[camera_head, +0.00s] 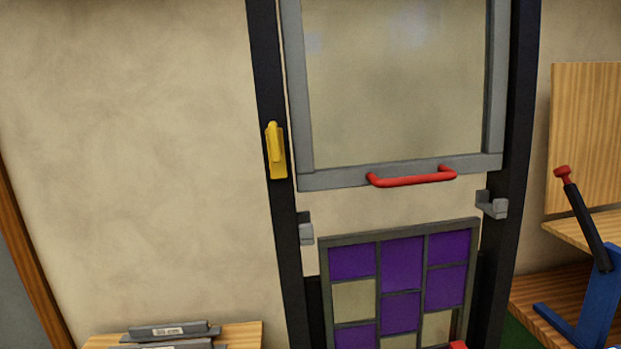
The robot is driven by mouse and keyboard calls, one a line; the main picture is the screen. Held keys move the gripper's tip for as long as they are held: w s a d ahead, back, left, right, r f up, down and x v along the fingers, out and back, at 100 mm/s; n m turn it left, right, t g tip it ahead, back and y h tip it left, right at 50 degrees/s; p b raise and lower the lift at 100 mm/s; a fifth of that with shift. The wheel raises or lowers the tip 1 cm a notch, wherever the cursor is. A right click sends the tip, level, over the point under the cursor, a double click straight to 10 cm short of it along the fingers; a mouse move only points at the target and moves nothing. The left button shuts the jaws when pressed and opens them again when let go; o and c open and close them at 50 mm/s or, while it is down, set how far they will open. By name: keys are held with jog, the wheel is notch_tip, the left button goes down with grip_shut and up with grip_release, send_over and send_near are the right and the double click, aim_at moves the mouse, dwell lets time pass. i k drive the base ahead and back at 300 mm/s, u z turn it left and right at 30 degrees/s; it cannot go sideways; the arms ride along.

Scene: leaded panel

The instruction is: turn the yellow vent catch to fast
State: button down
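The yellow vent catch (276,152) is on the left black post of the frame, beside the lower left corner of the grey sash. Its yellow lever stands nearly upright, tilted slightly, along the post. I cannot read any mark for its settings. The grey-framed glass sash (398,174) is raised in the upper part of the black frame, with a red handle (412,180) on its bottom rail. My gripper is not in this view.
A leaded panel (401,263) of purple and clear panes stands below the sash. Grey brackets (305,229) (492,204) jut from both posts. At right are a wooden bench (585,230) and a black lever (587,225) with a red knob. Grey bars (168,331) lie at lower left.

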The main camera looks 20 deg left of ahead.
aim_at(274, 138)
jog(key=z, duration=1.95)
jog(key=k, duration=0.5)
jog(key=u, duration=1.7)
jog(key=i, duration=0.5)
